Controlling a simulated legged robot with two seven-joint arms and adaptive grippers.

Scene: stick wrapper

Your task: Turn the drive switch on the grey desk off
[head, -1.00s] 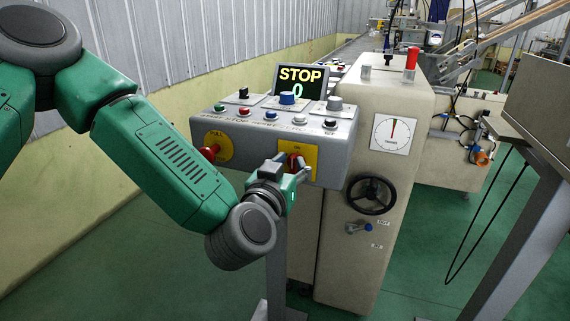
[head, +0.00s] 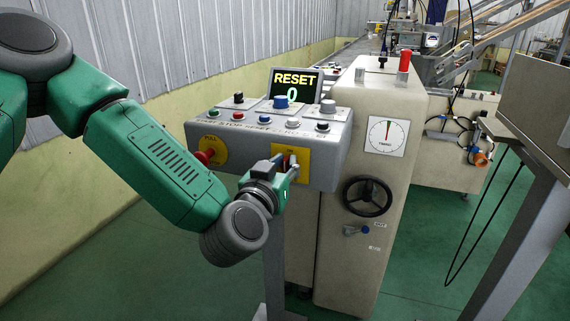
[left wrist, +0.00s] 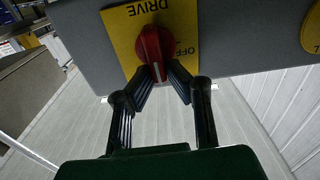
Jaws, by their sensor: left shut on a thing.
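The drive switch is a red rotary knob (left wrist: 153,45) on a yellow plate (left wrist: 127,40) marked DRIVE and OFF, seen in the left wrist view. The plate (head: 303,153) is on the front of the grey desk (head: 327,162) in the head view. My left gripper (left wrist: 161,76) has its fingertips at the two sides of the knob, shut on its lower part in the wrist view. The knob's white mark points down between the fingers. In the head view my left gripper (head: 281,168) partly covers the switch. My right gripper is not in view.
A red PULL knob (head: 205,157) sits on a yellow disc left of the switch. Buttons line the desk top, below a screen (head: 295,87) reading RESET and 0. A beige cabinet (head: 355,250) with a black handwheel (head: 367,196) stands to the right.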

